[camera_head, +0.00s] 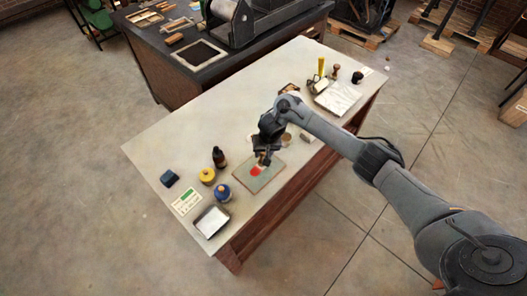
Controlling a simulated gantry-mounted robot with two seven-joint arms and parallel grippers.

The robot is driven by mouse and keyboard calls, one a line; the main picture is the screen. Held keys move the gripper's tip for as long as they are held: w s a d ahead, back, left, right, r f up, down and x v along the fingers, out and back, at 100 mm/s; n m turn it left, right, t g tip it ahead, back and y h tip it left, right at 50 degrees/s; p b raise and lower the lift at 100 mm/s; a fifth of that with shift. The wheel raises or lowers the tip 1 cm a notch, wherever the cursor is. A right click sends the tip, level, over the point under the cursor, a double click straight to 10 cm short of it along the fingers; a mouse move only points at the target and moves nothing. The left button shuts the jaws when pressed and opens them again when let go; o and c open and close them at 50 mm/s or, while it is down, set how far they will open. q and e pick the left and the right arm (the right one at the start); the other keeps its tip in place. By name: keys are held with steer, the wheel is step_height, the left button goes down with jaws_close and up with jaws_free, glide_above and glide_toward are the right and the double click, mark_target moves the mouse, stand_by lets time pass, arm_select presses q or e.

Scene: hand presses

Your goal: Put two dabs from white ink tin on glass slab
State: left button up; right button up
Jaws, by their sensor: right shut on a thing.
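The glass slab (267,178) lies flat near the front edge of the pale table, with a red dab (256,171) on it. My right gripper (264,156) is over the slab's far part, shut on a small tool whose shape is too small and covered to make out. The tool's lower end is near the red dab; I cannot tell whether it touches the slab. My left gripper is not in view.
Left of the slab stand a yellow tin (207,176), a blue tin (223,193) and a dark bottle (219,157). A tray (212,221), a card (186,201) and a blue block (169,179) lie farther left. The table's middle back is clear.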

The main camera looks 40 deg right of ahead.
stand_by(0.3)
steer(key=shift+p, duration=0.3)
stand_by(0.4)
steer(key=shift+f, duration=0.1)
stand_by(0.6)
stand_by(0.5)
steer(key=p+v, duration=0.1)
steer(key=p, duration=0.1)
steer(key=shift+r+p, duration=0.35)
steer(key=shift+r, duration=0.05)
step_height(320, 180, up, 3)
steer(key=p, duration=0.4)
steer(key=shift+w, duration=0.1)
steer(key=p+v, duration=0.2)
steer(key=shift+w+p, duration=0.2)
steer(key=shift+p, duration=0.15)
steer(key=shift+r+p, duration=0.25)
steer(key=shift+p, duration=0.2)
